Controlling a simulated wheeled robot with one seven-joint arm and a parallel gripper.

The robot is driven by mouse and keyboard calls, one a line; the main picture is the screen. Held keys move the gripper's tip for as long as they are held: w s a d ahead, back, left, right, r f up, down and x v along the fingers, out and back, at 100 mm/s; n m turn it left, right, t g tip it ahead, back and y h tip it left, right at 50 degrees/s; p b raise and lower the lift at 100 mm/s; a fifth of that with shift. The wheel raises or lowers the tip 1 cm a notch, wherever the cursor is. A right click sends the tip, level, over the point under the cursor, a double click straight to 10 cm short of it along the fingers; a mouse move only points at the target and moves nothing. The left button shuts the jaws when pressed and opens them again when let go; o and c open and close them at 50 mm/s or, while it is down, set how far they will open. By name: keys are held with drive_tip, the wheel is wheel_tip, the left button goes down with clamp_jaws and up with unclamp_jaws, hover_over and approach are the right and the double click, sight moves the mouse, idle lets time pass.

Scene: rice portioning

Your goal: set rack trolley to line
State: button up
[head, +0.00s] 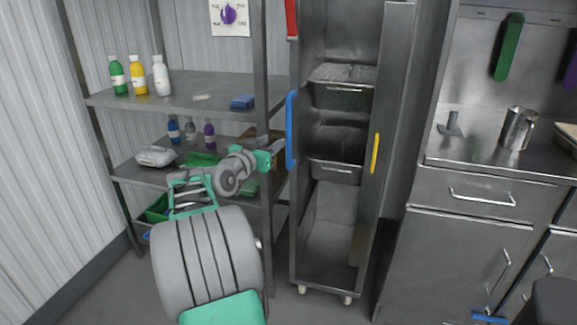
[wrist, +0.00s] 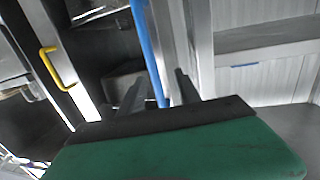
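The rack trolley (head: 330,250) is a tall, narrow metal cabinet on small casters, with its front open. It has a blue vertical handle (head: 291,130) on its left edge and a yellow handle (head: 375,153) on the right side. Lidded metal pans (head: 340,96) sit inside its upper part. My gripper (head: 277,150) is just left of the blue handle. In the wrist view my gripper (wrist: 158,90) has its two dark fingers apart, and the blue handle (wrist: 147,50) runs between them in the picture. I cannot tell whether either finger touches it.
A shelf unit (head: 180,92) with bottles and packages stands close on the left, behind my arm. A steel counter with drawers (head: 480,195) stands on the right, holding a metal cup (head: 518,128). Some floor (head: 310,312) shows in front of the trolley.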

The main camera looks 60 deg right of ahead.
sight(287, 134)
drive_tip(key=shift+s+d+f+m+g+h, duration=0.1)
drive_tip(key=shift+s+d+m+g+h, duration=0.3)
drive_tip(key=shift+s+d, duration=0.45)
drive_tip(key=d, duration=0.7)
drive_tip(key=shift+w, duration=0.1)
clamp_jaws()
idle(0.4)
